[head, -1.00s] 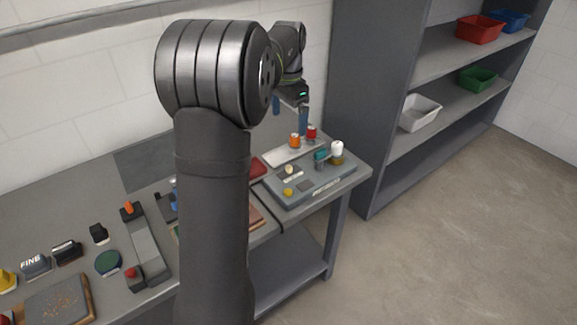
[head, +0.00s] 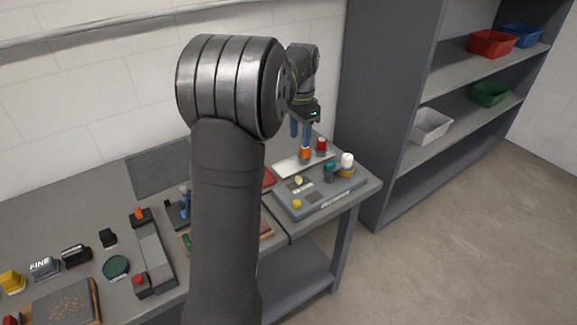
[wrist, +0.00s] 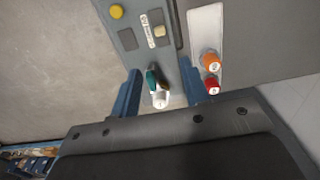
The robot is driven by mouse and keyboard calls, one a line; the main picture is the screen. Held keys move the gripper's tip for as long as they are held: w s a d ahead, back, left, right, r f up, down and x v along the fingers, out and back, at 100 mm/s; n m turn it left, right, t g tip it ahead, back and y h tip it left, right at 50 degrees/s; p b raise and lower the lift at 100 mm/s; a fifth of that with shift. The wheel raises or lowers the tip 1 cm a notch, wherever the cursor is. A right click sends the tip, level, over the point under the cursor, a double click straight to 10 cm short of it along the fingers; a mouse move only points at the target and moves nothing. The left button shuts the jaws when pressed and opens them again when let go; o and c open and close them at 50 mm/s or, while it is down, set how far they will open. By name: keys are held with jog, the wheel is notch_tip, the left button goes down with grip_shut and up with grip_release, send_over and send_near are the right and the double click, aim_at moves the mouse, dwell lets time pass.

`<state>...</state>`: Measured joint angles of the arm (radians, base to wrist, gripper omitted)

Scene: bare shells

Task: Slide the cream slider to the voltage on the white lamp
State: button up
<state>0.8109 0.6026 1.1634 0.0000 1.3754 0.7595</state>
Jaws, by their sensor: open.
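The cream slider (head: 299,180) is a small pale knob on a grey panel (head: 318,198). In the wrist view the cream slider (wrist: 159,31) sits beside a printed label, ahead of the fingers. The white lamp (head: 347,158) stands at the panel's right end on a yellowish base. In the wrist view the white lamp (wrist: 160,99) lies between my blue fingers, nearer the palm. My gripper (head: 300,133) points down behind the panel, above the back of the bench. In the wrist view my gripper (wrist: 160,70) is open, with nothing gripped. The label's writing is too small to read.
A teal knob (wrist: 151,78) stands next to the lamp. A yellow button (head: 297,204) is at the panel's front left. An orange knob (head: 305,154) and a red knob (head: 322,145) stand on a white plate behind. Shelves with bins are to the right.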

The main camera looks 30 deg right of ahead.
aim_at(299, 177)
notch_tip(299, 177, down, 15)
jog(key=shift+f, duration=0.1)
jog(key=shift+c, duration=0.4)
grip_shut()
